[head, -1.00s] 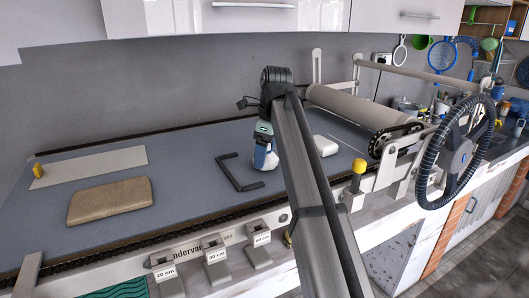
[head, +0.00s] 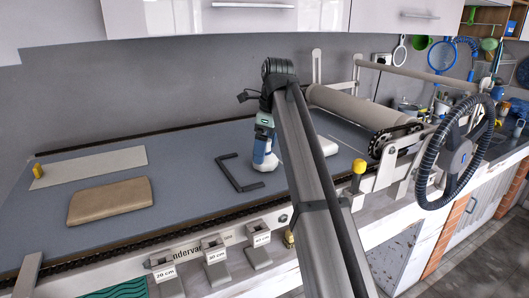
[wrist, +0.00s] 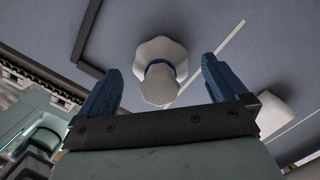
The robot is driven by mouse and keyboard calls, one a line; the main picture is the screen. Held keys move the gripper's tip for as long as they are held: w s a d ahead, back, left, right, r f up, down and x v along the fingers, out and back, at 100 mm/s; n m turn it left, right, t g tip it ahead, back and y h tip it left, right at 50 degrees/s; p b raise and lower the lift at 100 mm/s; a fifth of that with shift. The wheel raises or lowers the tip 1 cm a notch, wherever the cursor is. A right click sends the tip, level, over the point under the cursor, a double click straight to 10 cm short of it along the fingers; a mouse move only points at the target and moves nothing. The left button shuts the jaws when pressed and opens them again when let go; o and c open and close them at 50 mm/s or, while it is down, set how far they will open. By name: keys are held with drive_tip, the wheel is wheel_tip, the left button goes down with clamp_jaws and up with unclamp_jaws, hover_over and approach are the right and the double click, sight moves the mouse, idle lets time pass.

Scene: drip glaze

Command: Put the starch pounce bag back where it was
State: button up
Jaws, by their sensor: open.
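The starch pounce bag, a white bag with a blue tie around its neck, stands on the grey bed in the wrist view (wrist: 160,58). In the head view its white body (head: 270,164) shows partly behind my gripper (head: 261,157). My gripper is open with its two blue fingers at either side of the bag in the wrist view (wrist: 160,66). I see a gap between each finger and the bag. A dark angled bracket (head: 233,183) lies on the bed just left of the bag. My arm hides part of the bed to the right.
A white block (head: 327,146) lies right of the bag, near the roller (head: 355,106). A tan slab (head: 110,201) and a pale strip (head: 90,166) with a yellow piece (head: 38,171) lie at the left. The bed between slab and bracket is clear.

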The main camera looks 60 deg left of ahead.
drive_tip(key=r, duration=0.5)
drive_tip(key=shift+w+d+r, duration=0.2)
drive_tip(key=shift+w+d, duration=0.1)
